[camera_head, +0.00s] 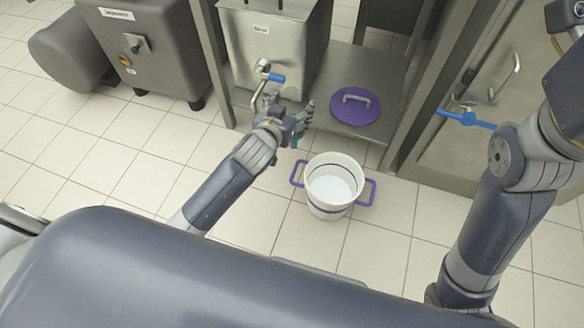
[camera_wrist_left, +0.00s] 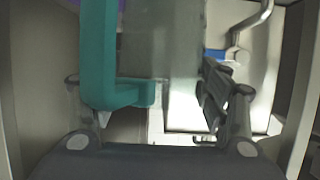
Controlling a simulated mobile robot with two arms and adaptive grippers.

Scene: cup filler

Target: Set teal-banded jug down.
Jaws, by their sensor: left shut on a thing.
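My left gripper (camera_head: 299,120) is shut on the teal handle (camera_head: 296,139) of the jug, in front of the steel tank and just below its tap. In the left wrist view the teal handle (camera_wrist_left: 99,55) runs down the left side between the fingers, beside the clear, translucent jug body (camera_wrist_left: 165,40). In the head view the gripper hides most of the jug, and I cannot tell what is in it or whether it touches the shelf. My right arm is at the right; its gripper is out of view.
A steel tank (camera_head: 268,62) with a blue-handled tap (camera_head: 276,77) stands on a steel shelf (camera_head: 375,75). A purple lid (camera_head: 355,106) lies on the shelf. A white bucket (camera_head: 333,203) with purple handles stands on the tiled floor. A grey machine (camera_head: 150,60) is at left.

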